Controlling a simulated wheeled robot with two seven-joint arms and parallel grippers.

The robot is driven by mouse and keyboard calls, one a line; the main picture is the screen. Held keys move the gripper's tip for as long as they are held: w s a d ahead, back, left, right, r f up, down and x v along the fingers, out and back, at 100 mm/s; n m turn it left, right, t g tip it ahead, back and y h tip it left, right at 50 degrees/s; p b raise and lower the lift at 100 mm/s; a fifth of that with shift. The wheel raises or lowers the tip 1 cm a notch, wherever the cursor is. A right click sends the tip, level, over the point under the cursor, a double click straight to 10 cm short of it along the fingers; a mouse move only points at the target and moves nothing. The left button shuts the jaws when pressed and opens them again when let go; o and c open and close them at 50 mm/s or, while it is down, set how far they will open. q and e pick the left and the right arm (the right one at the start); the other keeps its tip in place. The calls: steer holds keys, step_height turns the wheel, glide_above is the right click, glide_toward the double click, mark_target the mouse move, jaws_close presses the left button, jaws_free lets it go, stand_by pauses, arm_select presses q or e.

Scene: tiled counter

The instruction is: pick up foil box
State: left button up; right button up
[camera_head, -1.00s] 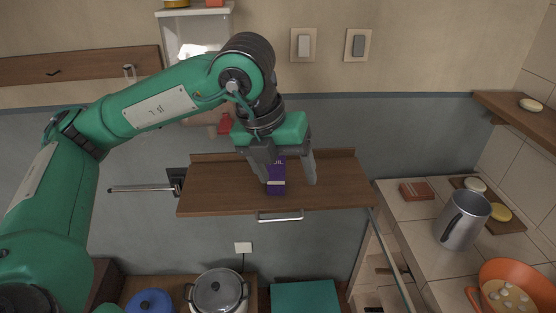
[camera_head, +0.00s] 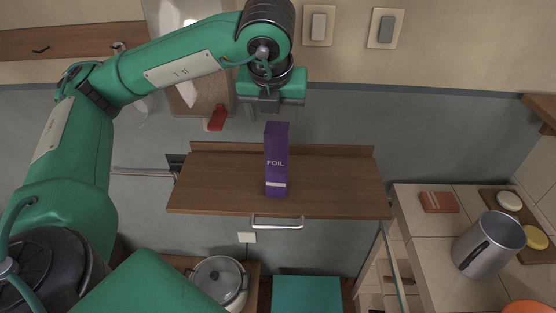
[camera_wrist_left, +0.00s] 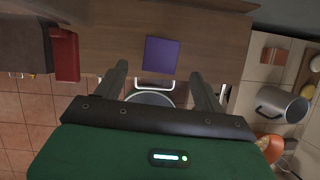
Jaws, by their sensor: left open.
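The foil box (camera_head: 276,160) is a tall purple box marked FOIL, standing upright on a brown wooden shelf (camera_head: 330,180). In the left wrist view the box (camera_wrist_left: 161,55) shows as a purple rectangle ahead of the fingers, centred between them. My left gripper (camera_head: 263,108) is above and behind the box in the head view, apart from it. In the left wrist view the gripper (camera_wrist_left: 163,75) has its two fingers spread wide with nothing between them. My right gripper is not in view.
The shelf has a metal handle (camera_head: 277,223) at its front. A red object (camera_head: 217,118) hangs on the wall to the left. A grey metal jug (camera_head: 488,245) and a brick-red box (camera_head: 438,202) stand on the tiled counter at right. A lidded pot (camera_head: 219,281) is below.

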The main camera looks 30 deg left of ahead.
mark_target(277, 128)
arm_select(q)
steer(key=x, duration=0.3)
steer(key=shift+w, duration=0.15)
steer(key=shift+w+a+f+p, duration=0.1)
steer(key=shift+f+p, duration=0.2)
steer(key=shift+f, duration=0.1)
steer(key=shift+w+f, duration=0.1)
steer(key=shift+f, duration=0.1)
steer(key=p+x, duration=0.2)
steer(key=x, duration=0.2)
steer(key=shift+a+f, duration=0.15)
steer(key=shift+w+f, duration=0.1)
steer(key=shift+f, duration=0.1)
steer(key=c, duration=1.5)
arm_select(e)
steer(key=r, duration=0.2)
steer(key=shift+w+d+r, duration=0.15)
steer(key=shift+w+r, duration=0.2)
arm_select(q)
steer(key=shift+r, duration=0.15)
